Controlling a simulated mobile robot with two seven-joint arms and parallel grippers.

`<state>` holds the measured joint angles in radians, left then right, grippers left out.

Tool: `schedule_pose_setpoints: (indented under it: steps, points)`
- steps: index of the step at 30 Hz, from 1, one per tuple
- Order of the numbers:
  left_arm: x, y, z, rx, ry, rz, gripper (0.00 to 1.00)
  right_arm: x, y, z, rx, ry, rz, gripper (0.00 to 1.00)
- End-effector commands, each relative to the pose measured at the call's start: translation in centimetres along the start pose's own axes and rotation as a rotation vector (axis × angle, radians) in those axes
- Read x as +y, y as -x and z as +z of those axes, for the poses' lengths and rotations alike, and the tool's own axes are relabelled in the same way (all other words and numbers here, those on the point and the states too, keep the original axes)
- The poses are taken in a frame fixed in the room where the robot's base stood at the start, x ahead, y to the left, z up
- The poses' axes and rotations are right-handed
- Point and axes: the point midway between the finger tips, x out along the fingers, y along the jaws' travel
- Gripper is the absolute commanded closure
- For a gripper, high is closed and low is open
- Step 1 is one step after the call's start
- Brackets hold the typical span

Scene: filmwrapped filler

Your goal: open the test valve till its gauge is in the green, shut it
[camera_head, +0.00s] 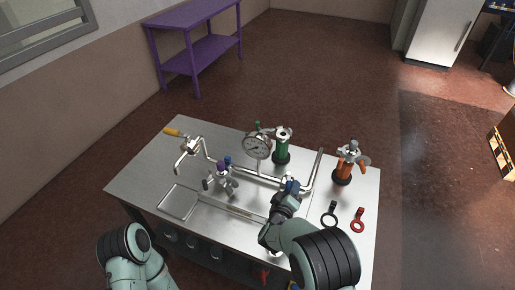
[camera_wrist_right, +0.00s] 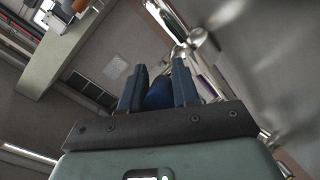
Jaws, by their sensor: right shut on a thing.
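The round white-faced gauge (camera_head: 257,146) stands on the bench's pipework; its needle is too small to read against any green band. My right gripper (camera_head: 289,187) is at the right part of the low pipe. It is shut on a blue valve handle, which shows between the fingers in the right wrist view (camera_wrist_right: 159,95). The gripper hides most of this handle in the head view, so its angle cannot be told. Another valve with a blue top (camera_head: 228,160) is left of the gauge. My left arm shows at the lower left, its gripper out of view.
The steel bench (camera_head: 150,178) carries a yellow-handled pipe end (camera_head: 173,131), a green fitting (camera_head: 282,150), an orange fitting (camera_head: 343,172), and a black (camera_head: 329,215) and a red (camera_head: 358,220) ring-ended tag. A sunken tray (camera_head: 179,203) is at the front left. A purple table (camera_head: 195,45) stands behind.

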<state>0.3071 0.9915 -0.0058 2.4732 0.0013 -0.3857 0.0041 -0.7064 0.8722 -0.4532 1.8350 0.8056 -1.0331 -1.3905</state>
Motion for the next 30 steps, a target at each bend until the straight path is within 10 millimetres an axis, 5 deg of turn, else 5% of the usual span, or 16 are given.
schedule_pose_setpoints:
  steps: [15,30]
  points:
    - [-2.1,-5.9,-0.1,0.0,0.005,-0.002,1.0,1.5,-2.1,2.3,0.386,0.095,-0.236,1.0]
    - [-2.1,-6.8,-1.1,0.03,0.001,0.004,1.0,2.4,-3.4,2.4,0.63,0.161,-0.389,1.0]
